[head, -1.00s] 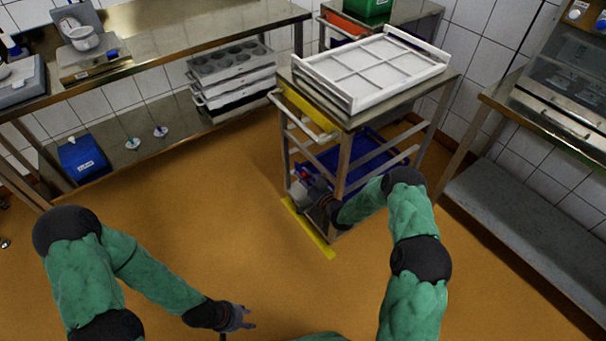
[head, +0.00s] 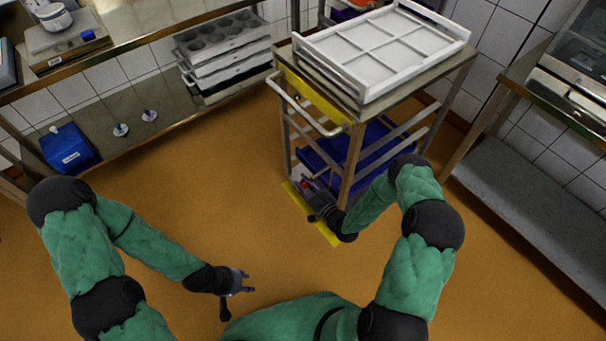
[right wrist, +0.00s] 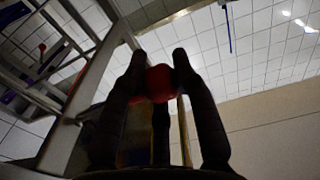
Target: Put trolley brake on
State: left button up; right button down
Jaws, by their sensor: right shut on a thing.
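The steel trolley (head: 352,165) stands right of centre in the head view, with a white divided tray on top and a blue bin on its lower shelf. My right gripper (head: 312,188) is low at the trolley's near left leg, above a yellow floor strip. It is shut on a red knob (right wrist: 160,84), which shows between the fingers in the right wrist view. The knob also shows as a small red spot in the head view (head: 305,183). What the knob joins to is hidden by my fingers. My left gripper (head: 246,282) is open and empty over the floor.
The yellow strip (head: 327,234) lies on the floor at the trolley's foot. A steel bench (head: 170,50) with stacked moulds (head: 222,52) stands at the left, another bench (head: 545,200) at the right. The orange floor (head: 210,190) between is clear.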

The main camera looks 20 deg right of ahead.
jog(key=f+n, duration=0.1)
jog(key=n, duration=0.1)
jog(key=f+n, duration=0.1)
jog(key=shift+w+d+f, duration=0.1)
jog(key=shift+d+f, duration=0.15)
jog(key=shift+f, duration=0.1)
jog(key=shift+w+d+f+n, duration=0.1)
jog(key=shift+d+f+n, duration=0.15)
jog(key=shift+f+n, duration=0.45)
jog(key=c, duration=1)
grip_release()
jog(key=shift+o, duration=0.2)
jog(key=v, duration=1.2)
